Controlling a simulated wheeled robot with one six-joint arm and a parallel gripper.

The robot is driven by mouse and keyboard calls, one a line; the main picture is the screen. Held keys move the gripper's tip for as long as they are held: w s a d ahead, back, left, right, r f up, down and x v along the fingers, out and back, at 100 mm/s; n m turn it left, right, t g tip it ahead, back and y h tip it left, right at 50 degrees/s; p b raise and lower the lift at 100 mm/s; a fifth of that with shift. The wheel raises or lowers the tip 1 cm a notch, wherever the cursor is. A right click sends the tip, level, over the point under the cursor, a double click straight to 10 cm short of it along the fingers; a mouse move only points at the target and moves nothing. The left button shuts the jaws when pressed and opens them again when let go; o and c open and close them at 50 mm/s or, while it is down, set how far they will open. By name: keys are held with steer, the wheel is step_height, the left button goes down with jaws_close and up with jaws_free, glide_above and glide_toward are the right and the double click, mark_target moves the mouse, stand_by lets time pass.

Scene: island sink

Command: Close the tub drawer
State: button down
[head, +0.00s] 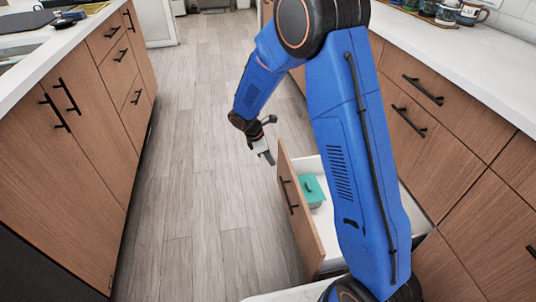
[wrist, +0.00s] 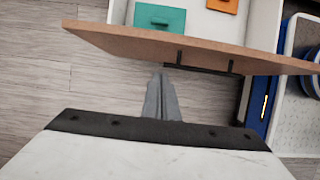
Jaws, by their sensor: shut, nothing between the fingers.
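The tub drawer (head: 300,228) is pulled open from the right-hand cabinets, low near the floor. Its wooden front has a dark bar handle (head: 289,194). Inside its white box lies a teal tub (head: 312,191); an orange thing (wrist: 222,4) also shows in the wrist view. My gripper (head: 269,157) is shut and empty, outside the drawer, to the left of its front in the head view. In the wrist view my closed fingers (wrist: 160,85) point toward the drawer front (wrist: 140,42), just left of the handle (wrist: 205,68). I cannot tell whether they touch. My arm hides part of the drawer.
The wood floor (head: 200,150) is clear along the aisle. Left cabinets (head: 80,120) with closed doors and drawers line the other side. Right cabinet drawers (head: 440,110) are shut. Mugs (head: 450,12) stand on the right counter.

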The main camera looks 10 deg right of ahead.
steer(key=d+f, duration=0.3)
steer(key=d, duration=0.2)
steer(key=shift+d+f, duration=0.25)
steer(key=shift+f, duration=0.05)
steer(key=shift+d, duration=0.1)
steer(key=d, duration=3.9)
steer(key=shift+d, duration=0.35)
